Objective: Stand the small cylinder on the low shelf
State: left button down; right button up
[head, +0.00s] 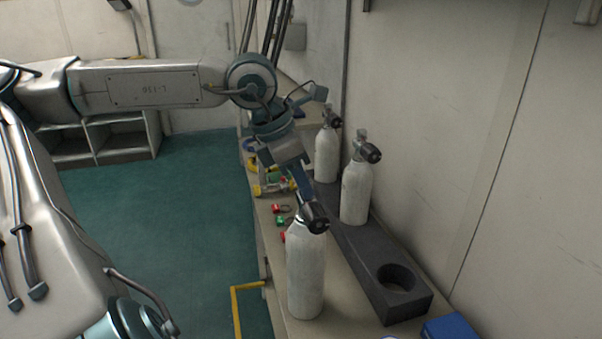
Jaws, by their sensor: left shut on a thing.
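A white cylinder (306,275) with a black valve knob stands upright at the front of the bench, left of the dark rack. My left gripper (309,205) reaches down from above and is shut on this cylinder at its valve end. The neck is partly hidden by the gripper and knob. I cannot tell whether its base touches the bench. Two more white cylinders, a nearer one (356,192) and a farther one (326,154), stand upright in the rack. An open low shelf unit (110,155) stands at the far left. My right gripper is not in view.
The dark rack (368,262) runs along the wall on the bench (345,308); its nearest round hole (398,280) is empty. Red and green padlocks (284,209) and brass fittings (272,188) lie near the bench's left edge. A yellow rail (236,308) and a blue box (450,328) are nearby.

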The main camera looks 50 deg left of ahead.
pick_arm(q)
jog(key=shift+f, duration=0.1)
jog(key=c, duration=1.3)
grip_release()
jog(key=shift+d, duration=0.1)
